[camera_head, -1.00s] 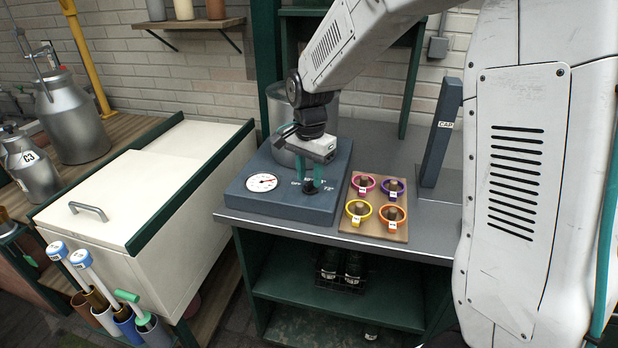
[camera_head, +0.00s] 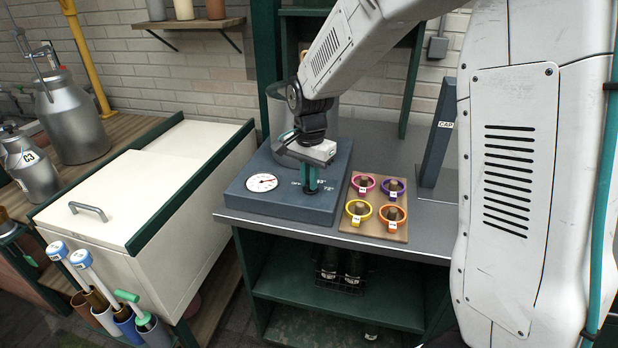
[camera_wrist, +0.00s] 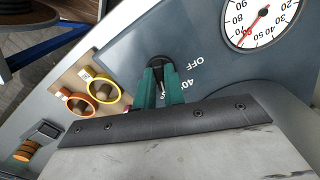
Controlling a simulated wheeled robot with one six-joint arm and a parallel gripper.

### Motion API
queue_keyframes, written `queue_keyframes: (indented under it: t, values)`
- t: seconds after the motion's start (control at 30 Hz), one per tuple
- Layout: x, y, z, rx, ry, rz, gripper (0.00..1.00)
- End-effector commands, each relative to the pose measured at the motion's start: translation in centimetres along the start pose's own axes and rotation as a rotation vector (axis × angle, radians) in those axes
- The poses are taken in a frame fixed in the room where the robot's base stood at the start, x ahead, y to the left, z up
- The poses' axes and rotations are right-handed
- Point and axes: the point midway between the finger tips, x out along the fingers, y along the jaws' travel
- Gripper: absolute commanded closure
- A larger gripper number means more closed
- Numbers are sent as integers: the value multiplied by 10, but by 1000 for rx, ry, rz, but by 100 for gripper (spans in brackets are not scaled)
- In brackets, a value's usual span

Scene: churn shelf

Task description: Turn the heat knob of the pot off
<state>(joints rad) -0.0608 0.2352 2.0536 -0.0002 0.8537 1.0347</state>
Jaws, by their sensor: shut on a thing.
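The pot's base (camera_head: 252,196) is a dark blue-grey box on the grey counter, with a clear pot on top partly hidden behind my arm. A round white dial with a red needle (camera_head: 262,182) sits on its sloped front. The black heat knob (camera_head: 310,191) is to the right of the dial; in the wrist view the knob (camera_wrist: 158,62) shows at the tips of my green fingers, near the "OFF" and "40" marks. My gripper (camera_head: 310,184) points down and is shut on the knob. The knob's pointer is mostly hidden by the fingers, so its setting cannot be read.
A wooden board (camera_head: 375,231) with several coloured rings stands right of the pot base. A dark post labelled "CAP" (camera_head: 440,135) is farther right. A white chest (camera_head: 90,232) is at the left. Below the counter is an open green shelf.

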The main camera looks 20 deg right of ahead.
Motion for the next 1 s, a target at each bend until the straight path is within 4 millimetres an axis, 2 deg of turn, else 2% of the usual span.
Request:
queue_keyframes:
  t: [0.27, 1.0]
  values:
    - [-1, 0, 0, -179, 1, -2, 100]
    - [-1, 2, -2, -878, 4, -3, 100]
